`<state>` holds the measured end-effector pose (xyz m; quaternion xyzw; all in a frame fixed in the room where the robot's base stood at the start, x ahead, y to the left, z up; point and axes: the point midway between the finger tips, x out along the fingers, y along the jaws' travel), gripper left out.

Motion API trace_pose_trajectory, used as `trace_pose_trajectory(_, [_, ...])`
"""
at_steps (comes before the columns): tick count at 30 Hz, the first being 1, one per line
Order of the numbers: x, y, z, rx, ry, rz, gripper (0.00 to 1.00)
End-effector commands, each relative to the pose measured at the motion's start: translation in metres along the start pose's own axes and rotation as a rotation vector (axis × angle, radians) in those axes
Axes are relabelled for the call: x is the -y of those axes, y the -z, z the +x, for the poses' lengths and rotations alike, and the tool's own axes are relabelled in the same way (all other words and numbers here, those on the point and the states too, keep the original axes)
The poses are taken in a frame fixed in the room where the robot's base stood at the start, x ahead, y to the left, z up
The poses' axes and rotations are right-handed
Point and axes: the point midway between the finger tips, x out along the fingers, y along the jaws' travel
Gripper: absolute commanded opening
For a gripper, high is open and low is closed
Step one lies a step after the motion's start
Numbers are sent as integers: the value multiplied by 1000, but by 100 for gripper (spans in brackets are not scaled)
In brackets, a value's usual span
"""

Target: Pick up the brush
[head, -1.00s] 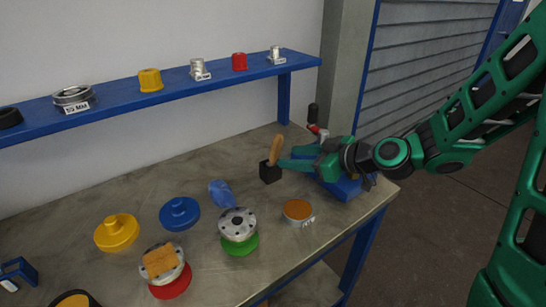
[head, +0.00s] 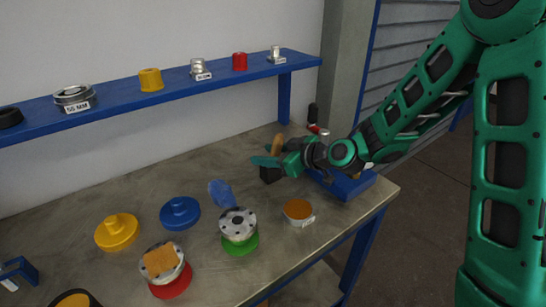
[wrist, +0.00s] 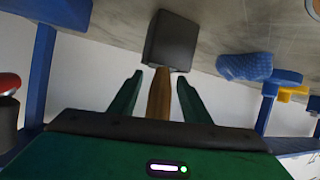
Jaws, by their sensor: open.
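The brush has a wooden handle (head: 278,142) that stands up from a dark square block (head: 270,175) on the bench. I cannot tell whether this block is the brush's head or a holder. In the wrist view the handle (wrist: 159,97) lies between the two fingers, and the dark block (wrist: 174,41) is beyond the fingertips. My gripper (head: 273,158) is open around the handle, just above the block. In the wrist view my gripper (wrist: 159,84) shows a gap on each side of the handle. The fingers partly hide the handle in the head view.
A blue tray (head: 345,185) sits under my forearm at the bench's right end. A blue crumpled cloth (head: 220,193), an orange-topped tin (head: 298,210) and flanged parts (head: 238,225) stand to the front and left. A blue shelf (head: 200,84) runs along the wall behind.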

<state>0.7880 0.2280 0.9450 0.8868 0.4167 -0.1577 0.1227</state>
Motion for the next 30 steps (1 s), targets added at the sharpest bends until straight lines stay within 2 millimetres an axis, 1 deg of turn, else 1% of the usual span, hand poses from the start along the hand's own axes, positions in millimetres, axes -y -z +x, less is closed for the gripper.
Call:
trace_pose_trajectory(2, [0, 0, 6, 0, 1, -1, 43])
trace_pose_trajectory(8, [0, 0, 6, 0, 0, -1, 43])
trace_pose_trajectory(9, [0, 0, 6, 0, 0, -1, 34])
trace_pose_trajectory(11, [0, 0, 6, 0, 0, -1, 20])
trace_pose_trajectory(12, [0, 0, 6, 0, 0, -1, 10])
trace_pose_trajectory(13, [0, 0, 6, 0, 0, -1, 3])
trace_pose_trajectory(14, [0, 0, 6, 0, 0, -1, 0])
trace_pose_trajectory(23, [0, 1, 5, 0, 0, -1, 0])
trace_pose_trajectory(30, [-1, 11, -1, -1, 0, -2, 0])
